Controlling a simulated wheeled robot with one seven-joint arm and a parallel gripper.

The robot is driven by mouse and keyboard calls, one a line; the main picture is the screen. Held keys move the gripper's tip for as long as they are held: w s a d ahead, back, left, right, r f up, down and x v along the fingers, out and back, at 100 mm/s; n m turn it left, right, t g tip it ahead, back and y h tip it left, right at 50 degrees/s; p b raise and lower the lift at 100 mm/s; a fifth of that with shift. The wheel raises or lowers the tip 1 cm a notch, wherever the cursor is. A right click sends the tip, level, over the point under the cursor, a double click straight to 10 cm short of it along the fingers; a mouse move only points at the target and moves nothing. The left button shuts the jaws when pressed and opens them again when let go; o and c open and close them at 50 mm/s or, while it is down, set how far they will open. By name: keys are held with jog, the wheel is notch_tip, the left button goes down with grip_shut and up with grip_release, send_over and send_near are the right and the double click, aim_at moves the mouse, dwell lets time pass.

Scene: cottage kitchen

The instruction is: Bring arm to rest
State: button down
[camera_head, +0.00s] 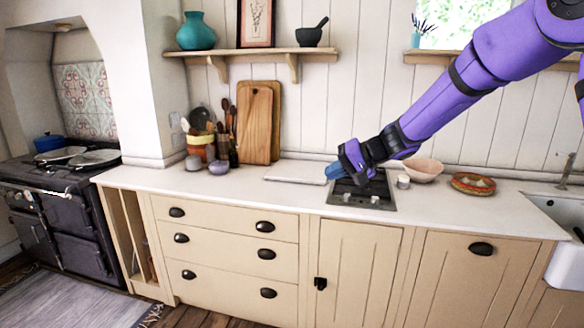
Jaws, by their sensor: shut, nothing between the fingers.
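My purple arm reaches in from the upper right, down and to the left across the counter. The arm and gripper hide part of the hob and of the wall behind.
The white counter (235,190) has clear room left of the hob. A pink bowl (424,170), a small white cup (403,181) and a patterned dish (473,184) sit right. A shelf (265,52) hangs above.

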jog(key=s+d+r+n+h, duration=0.15)
jog(key=s+d+r, duration=0.25)
jog(key=s, duration=0.6)
jog(key=s+d+r+h, duration=0.3)
jog(key=s+d+r, duration=0.1)
jog(key=s, duration=0.5)
jog(key=s+d+h, duration=0.2)
jog(key=s+d, duration=0.2)
jog(key=s, duration=0.3)
jog(key=s+d+m+t+h, duration=0.1)
jog(key=s+d+h, duration=0.1)
jog(key=s+d, duration=0.2)
jog(key=s+d+h, duration=0.2)
jog(key=s+d, duration=0.1)
jog(key=s, duration=0.6)
jog(key=shift+s+d+f, duration=0.3)
jog(key=shift+s+d, duration=0.05)
jog(key=shift+d, duration=0.05)
jog(key=c, duration=1.8)
grip_release()
jog(key=shift+c, duration=0.2)
